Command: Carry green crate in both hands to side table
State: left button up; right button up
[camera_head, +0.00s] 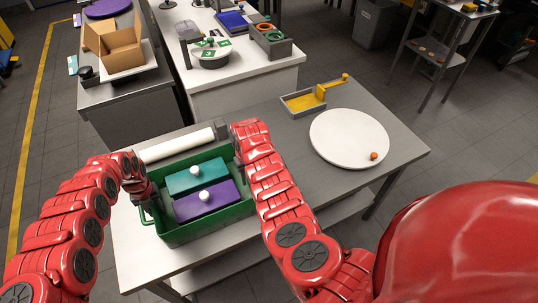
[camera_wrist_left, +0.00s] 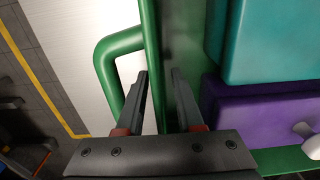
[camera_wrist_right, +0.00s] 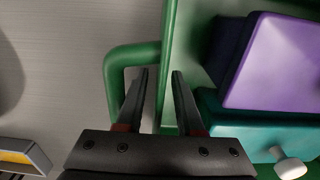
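The green crate (camera_head: 163,233) stands on the grey table (camera_head: 344,191). It holds a teal box (camera_head: 190,180) and a purple box (camera_head: 228,206), each with a white knob. My left gripper (camera_head: 143,197) is at the crate's left end. In the left wrist view its open fingers (camera_wrist_left: 158,85) straddle the crate wall, beside the left handle (camera_wrist_left: 105,65). My right gripper is mostly hidden by its arm in the head view. In the right wrist view its open fingers (camera_wrist_right: 160,85) straddle the opposite wall, beside the right handle (camera_wrist_right: 112,80). Neither visibly pinches the wall.
A white roll (camera_head: 178,145) lies behind the crate. A white plate (camera_head: 335,134) with an orange ball and a yellow-and-grey tray (camera_head: 300,103) are to its right. Behind are a white counter (camera_head: 250,72), a dark bench with a cardboard box (camera_head: 118,48), and a small shelf table (camera_head: 442,52).

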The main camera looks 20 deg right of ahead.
pick_arm(q)
jog(key=shift+r, duration=0.1)
notch_tip(320, 180, up, 7)
jog(key=shift+w+a, duration=0.1)
pick_arm(e)
jog(key=shift+d, duration=0.1)
pick_arm(q)
jog(key=shift+r, duration=0.35)
pick_arm(e)
jog(key=shift+r, duration=0.1)
notch_tip(320, 180, up, 12)
jog(key=shift+f, duration=0.15)
pick_arm(q)
jog(key=shift+r, duration=0.15)
dwell(0.5)
